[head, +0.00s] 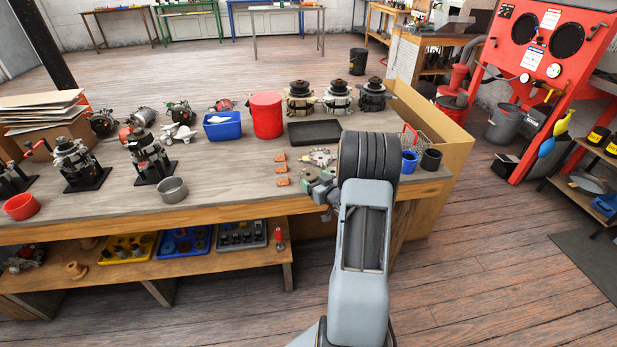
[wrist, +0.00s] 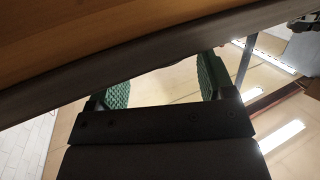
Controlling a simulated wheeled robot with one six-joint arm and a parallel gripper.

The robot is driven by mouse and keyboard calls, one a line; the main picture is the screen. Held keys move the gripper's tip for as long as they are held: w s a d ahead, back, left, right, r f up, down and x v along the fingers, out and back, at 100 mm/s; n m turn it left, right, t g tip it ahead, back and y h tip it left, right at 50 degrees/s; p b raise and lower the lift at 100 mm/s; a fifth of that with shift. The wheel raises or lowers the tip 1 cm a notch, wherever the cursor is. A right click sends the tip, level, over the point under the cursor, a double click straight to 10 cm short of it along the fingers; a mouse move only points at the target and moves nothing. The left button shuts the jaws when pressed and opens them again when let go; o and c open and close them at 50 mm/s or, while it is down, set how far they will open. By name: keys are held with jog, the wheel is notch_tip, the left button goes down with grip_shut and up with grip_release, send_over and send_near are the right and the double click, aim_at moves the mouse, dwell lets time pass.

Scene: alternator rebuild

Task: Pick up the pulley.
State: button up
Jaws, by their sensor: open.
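I cannot single out a loose pulley with certainty. In the head view a small round silver toothed part (head: 320,157) lies on the workbench (head: 232,172), just beyond my gripper. My gripper (wrist: 162,82) shows in the wrist view as two green-padded fingers held apart, with nothing between them. In the head view my gripper (head: 319,191) is low over the bench's right front part, partly hidden by my arm. Three assembled alternators (head: 337,97) with dark tops stand at the bench's back. The wrist view shows no pulley.
Several small orange pieces (head: 282,170) lie left of my gripper. A black tray (head: 314,132), a red bucket (head: 267,115) and a blue bin (head: 222,125) stand behind.

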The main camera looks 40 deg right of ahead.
aim_at(311, 177)
jog(key=shift+w+d+f, duration=0.1)
jog(key=shift+w+f, duration=0.05)
jog(key=shift+w, duration=0.6)
jog(key=shift+w+d+f, duration=0.1)
jog(key=shift+w, duration=0.65)
jog(key=shift+a, duration=0.1)
jog(key=shift+c, duration=0.3)
jog(key=c, duration=0.6)
